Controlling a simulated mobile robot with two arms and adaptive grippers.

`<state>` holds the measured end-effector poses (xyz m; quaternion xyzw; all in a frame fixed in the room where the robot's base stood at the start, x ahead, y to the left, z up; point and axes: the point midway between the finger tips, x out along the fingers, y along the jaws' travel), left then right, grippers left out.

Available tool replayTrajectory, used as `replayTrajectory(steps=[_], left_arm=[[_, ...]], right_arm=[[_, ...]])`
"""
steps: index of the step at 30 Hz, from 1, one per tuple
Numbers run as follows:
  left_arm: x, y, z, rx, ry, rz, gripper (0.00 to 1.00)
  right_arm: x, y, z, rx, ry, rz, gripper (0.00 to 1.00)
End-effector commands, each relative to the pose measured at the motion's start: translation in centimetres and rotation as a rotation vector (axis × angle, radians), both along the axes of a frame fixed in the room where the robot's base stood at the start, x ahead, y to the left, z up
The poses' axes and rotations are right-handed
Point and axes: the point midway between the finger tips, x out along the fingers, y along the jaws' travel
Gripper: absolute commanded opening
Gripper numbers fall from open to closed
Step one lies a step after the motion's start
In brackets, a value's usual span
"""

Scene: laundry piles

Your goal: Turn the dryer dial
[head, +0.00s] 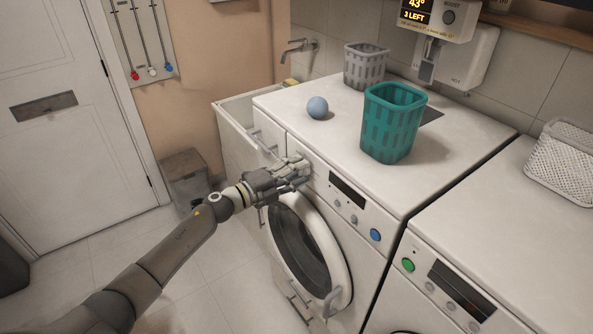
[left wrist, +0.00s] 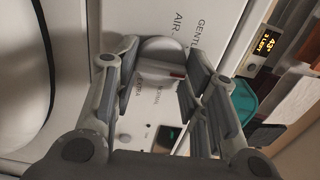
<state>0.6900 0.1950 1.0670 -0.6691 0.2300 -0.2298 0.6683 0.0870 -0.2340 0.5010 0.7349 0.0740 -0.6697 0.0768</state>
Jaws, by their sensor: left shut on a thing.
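The dryer (head: 390,208) is a white front-loader with a round door (head: 303,250), a dark display and small buttons on its panel. My left gripper (head: 298,171) is at the left end of that panel, with its fingers at the dial. In the left wrist view the rounded grey dial (left wrist: 162,48) sits between the fingertips of my left gripper (left wrist: 165,60), which is shut on it. A red mark (left wrist: 177,73) shows at the dial's lower edge. Labels reading GENTLE, AIR, EXTRA and NORMAL surround it. In the head view my fingers mostly hide the dial. My right gripper is not in view.
A teal basket (head: 392,125), a blue ball (head: 317,107) and a grey basket (head: 367,66) stand on top. A second machine (head: 480,250) adjoins at the right, with a white basket (head: 565,165) on it. A sink (head: 240,125) is at the left. The floor (head: 200,260) at the left is open.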

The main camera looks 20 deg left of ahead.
Motion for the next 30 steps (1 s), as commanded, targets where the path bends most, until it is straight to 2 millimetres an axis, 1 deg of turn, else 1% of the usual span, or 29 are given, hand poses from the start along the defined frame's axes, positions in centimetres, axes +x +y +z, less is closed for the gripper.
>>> replayTrajectory(steps=[7, 8, 12, 13, 23, 26, 30], left_arm=[[0.0, 0.1, 0.0, 0.001, 0.0, 0.002, 0.16], [0.0, 0.1, 0.0, 0.001, 0.0, 0.002, 0.41], [0.0, 0.1, 0.0, 0.001, 0.0, 0.001, 0.59], [0.0, 0.0, 0.0, 0.001, 0.0, 0.001, 0.62], [-0.1, 0.1, -0.1, 0.001, 0.0, 0.0, 0.62], [-0.6, 0.6, -0.1, 0.004, 0.0, 0.001, 0.62], [-2.4, 1.9, -0.2, 0.005, 0.002, 0.001, 0.62]], right_arm=[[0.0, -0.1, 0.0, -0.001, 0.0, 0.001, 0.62], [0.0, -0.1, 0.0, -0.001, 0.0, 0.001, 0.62], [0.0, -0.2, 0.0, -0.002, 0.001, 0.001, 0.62], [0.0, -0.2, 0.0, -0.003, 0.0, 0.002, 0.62], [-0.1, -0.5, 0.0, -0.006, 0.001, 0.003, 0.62], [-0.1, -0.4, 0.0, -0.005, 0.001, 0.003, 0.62], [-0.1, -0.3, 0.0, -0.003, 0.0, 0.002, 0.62]])
